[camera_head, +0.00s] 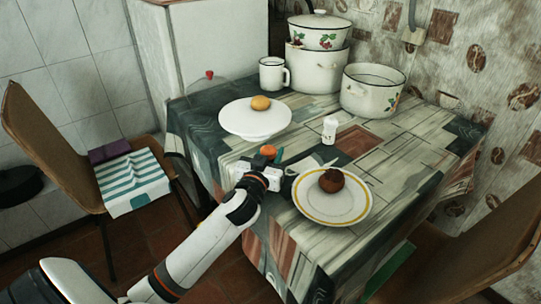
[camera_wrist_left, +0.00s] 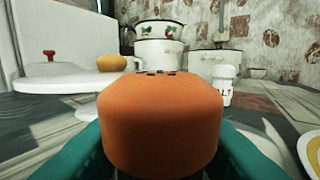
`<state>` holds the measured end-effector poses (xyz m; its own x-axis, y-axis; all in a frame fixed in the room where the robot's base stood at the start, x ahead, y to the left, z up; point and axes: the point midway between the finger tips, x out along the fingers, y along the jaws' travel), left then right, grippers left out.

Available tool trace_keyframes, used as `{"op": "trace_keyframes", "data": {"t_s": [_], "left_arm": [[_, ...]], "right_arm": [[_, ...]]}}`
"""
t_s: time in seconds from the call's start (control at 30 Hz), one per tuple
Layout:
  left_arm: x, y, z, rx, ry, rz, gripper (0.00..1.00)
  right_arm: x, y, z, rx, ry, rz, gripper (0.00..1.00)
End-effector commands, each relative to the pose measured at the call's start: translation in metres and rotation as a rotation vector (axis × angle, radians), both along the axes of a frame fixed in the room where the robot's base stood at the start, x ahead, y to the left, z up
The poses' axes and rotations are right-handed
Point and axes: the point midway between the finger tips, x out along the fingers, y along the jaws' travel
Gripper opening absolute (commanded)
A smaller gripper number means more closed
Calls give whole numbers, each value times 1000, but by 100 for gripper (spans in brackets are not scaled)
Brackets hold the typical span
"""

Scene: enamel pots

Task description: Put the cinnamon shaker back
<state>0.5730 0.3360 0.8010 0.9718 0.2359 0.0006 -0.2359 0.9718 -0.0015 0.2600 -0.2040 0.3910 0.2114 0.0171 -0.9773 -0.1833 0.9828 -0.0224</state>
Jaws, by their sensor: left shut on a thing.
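The orange cinnamon shaker (camera_head: 268,151) is between the fingers of my left gripper (camera_head: 272,158), at the near left part of the table. In the left wrist view the shaker (camera_wrist_left: 160,125) fills the middle, upright, with dark holes on its top. The teal fingers are shut on it from both sides. I cannot tell whether its base touches the table. A white shaker with dark lettering (camera_head: 330,130) stands upright farther back to the right; it also shows in the left wrist view (camera_wrist_left: 223,85). My right gripper is not in view.
A white raised plate with a yellow-orange item (camera_head: 260,103) stands behind the gripper. A yellow-rimmed plate (camera_head: 345,213) holding a brown round item (camera_head: 332,181) lies to the right. A mug (camera_head: 272,75) and enamel pots (camera_head: 372,90) stand at the back. Tabletop around the white shaker is clear.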

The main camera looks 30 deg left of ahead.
Motion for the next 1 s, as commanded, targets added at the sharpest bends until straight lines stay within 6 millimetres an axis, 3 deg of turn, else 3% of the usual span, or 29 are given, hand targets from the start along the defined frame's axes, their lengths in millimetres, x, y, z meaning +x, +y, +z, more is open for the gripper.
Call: {"op": "trace_keyframes", "data": {"t_s": [0.33,0.37,0.47,0.87,1.0], "left_arm": [[0,0,-2,0,-1,0,11],[0,0,-1,1,0,0,40],[0,0,-1,1,0,1,57],[0,0,2,1,-1,0,57],[-23,-6,0,-3,2,0,57]], "right_arm": [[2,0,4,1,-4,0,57],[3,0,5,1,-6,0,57],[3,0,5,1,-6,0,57],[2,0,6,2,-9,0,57],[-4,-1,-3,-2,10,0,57]]}}
